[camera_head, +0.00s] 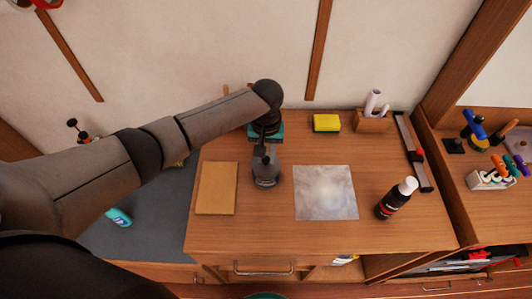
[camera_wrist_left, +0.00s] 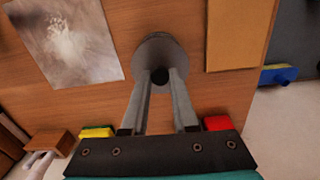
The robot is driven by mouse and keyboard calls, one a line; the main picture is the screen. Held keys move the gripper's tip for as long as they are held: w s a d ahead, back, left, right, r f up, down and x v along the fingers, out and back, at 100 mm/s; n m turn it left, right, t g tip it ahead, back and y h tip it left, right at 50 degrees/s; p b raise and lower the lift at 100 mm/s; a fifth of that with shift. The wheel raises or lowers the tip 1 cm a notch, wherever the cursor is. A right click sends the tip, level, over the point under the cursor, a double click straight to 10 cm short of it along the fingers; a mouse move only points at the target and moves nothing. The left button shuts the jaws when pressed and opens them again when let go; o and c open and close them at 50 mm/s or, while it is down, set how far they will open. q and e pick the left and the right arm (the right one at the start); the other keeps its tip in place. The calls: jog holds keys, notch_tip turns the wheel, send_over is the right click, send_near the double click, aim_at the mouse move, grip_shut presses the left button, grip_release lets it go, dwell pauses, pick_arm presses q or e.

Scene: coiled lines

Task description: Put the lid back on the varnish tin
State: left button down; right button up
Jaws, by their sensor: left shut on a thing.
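A small grey round tin (camera_head: 265,180) stands on the wooden worktop, between a tan sheet and a pale grey sheet. My left gripper (camera_head: 264,158) reaches down over it from behind. In the left wrist view its two fingers (camera_wrist_left: 160,80) are shut on a small black knob (camera_wrist_left: 160,76). A grey round body (camera_wrist_left: 158,48) shows just beyond the knob. The knob looks like the lid's handle. I cannot tell whether the lid touches the tin's rim, because the gripper and the viewing angle hide it. My right gripper is in neither view.
The tan sheet (camera_head: 216,187) lies left of the tin, the pale grey sheet (camera_head: 326,192) right. A dark bottle with a white cap (camera_head: 396,198) stands further right. A yellow sponge (camera_head: 326,122) and a wooden holder (camera_head: 372,122) are at the back. The front worktop is clear.

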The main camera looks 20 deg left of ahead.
pick_arm(q)
jog(key=shift+c, duration=0.6)
grip_release()
dwell(0.3)
notch_tip(320, 180, up, 5)
jog(key=p, duration=0.6)
jog(key=shift+r+p, duration=0.9)
jog(key=shift+r, duration=0.15)
grip_shut()
dwell(0.3)
